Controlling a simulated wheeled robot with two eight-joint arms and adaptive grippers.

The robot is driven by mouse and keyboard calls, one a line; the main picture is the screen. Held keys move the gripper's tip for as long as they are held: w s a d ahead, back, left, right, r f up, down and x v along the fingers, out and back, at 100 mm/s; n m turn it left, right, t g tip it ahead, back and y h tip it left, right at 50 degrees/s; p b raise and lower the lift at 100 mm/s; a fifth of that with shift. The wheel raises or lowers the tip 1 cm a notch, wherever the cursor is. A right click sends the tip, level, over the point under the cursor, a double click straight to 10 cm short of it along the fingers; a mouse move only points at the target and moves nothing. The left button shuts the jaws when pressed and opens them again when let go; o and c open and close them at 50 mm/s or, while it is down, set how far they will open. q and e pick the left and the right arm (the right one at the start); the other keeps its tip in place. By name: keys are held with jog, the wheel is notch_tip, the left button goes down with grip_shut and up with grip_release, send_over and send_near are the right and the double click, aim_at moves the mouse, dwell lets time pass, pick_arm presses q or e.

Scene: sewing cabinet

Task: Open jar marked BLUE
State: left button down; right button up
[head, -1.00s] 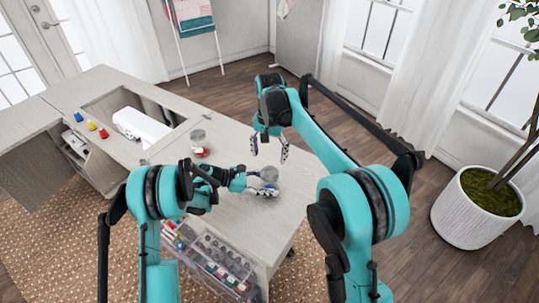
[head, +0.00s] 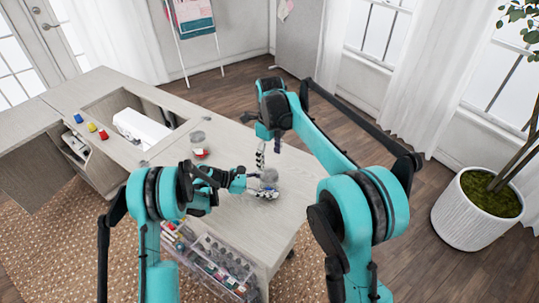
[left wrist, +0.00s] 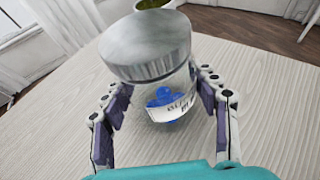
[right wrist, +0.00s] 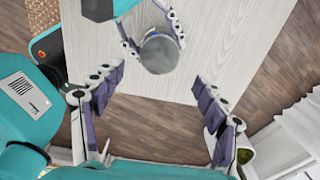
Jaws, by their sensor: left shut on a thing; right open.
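The jar (left wrist: 178,105) is clear, with blue contents and a label that seems to read BLUE. Its wide grey metal lid (left wrist: 145,45) is on top. My left gripper (head: 264,190) is shut around the jar's body, below the lid, at the table's near right part. The jar stands upright; whether it touches the table is hard to tell. My right gripper (right wrist: 158,78) is open and empty. In the right wrist view it points down at the lid (right wrist: 159,54), apart from it. In the head view the right gripper (head: 268,150) hangs just above the jar (head: 269,175).
A white sewing machine (head: 142,124) and several coloured spools (head: 91,127) are beyond. A clear organizer (head: 215,262) hangs at the near side.

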aim_at(269, 174)
notch_tip(269, 174, down, 7)
jog(key=shift+f, duration=0.2)
dwell(0.3)
